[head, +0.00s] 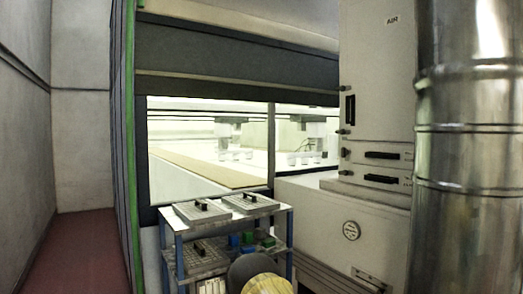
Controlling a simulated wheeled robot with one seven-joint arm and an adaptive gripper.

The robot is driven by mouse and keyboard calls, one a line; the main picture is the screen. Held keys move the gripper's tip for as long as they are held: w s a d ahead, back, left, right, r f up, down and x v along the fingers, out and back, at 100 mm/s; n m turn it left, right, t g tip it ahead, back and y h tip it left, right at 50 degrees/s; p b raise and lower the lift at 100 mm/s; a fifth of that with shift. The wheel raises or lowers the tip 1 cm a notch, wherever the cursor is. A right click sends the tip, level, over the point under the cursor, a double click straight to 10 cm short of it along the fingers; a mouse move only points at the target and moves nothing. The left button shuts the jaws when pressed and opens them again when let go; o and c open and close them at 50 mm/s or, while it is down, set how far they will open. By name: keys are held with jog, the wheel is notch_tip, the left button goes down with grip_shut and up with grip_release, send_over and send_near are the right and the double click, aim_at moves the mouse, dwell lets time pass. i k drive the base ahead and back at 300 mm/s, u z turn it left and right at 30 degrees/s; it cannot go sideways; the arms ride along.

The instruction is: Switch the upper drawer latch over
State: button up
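A tall pale cabinet (376,60) marked "AIR" stands right of centre. Low on it are two shallow drawers, one above the other. The upper drawer has a dark handle (382,155), and the lower drawer has a similar dark handle (381,179). A small dark fitting (345,152), possibly the upper drawer latch, sits at the upper drawer's left edge. A similar fitting (346,172) is at the lower drawer's left edge. They are too small to tell which way either is turned. My gripper is not in view; a dark and yellow rounded part at the bottom centre seems to be my arm.
A blue-framed cart (178,238) with trays and small blue and green bins stands at bottom centre. A large shiny metal duct (465,150) rises just right of the cabinet. A pale housing (330,215) juts out below the drawers. Red floor (85,250) is clear at left.

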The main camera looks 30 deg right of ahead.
aim_at(345, 153)
jog(key=u, duration=0.25)
jog(key=i, duration=1.35)
jog(key=z, duration=0.95)
jog(key=i, duration=0.9)
jog(key=z, duration=0.9)
